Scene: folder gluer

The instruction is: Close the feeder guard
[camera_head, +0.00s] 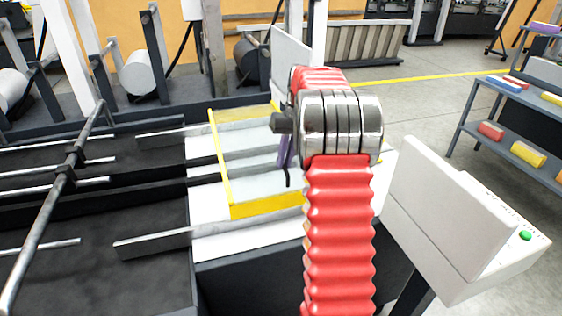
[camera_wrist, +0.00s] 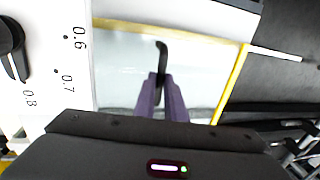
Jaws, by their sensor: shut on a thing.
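The feeder guard (camera_head: 262,206) is a clear panel with a yellow frame. It lies low over the white feeder bed in the head view, nearly flat; whether it touches the bed I cannot tell. It also fills the middle of the wrist view (camera_wrist: 120,65). A dark hooked handle (camera_wrist: 161,50) stands on the panel, and its lower end also shows in the head view (camera_head: 288,178). My gripper (camera_wrist: 160,92), with purple fingers, is shut on this handle. In the head view my gripper (camera_head: 285,152) is partly hidden behind my wrist.
Dark rails and a long bar (camera_head: 60,190) run along the machine at left. A white control box (camera_head: 460,215) with a green button stands at right. A shelf (camera_head: 510,145) with coloured boxes is farther right. Open floor (camera_head: 420,110) lies behind.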

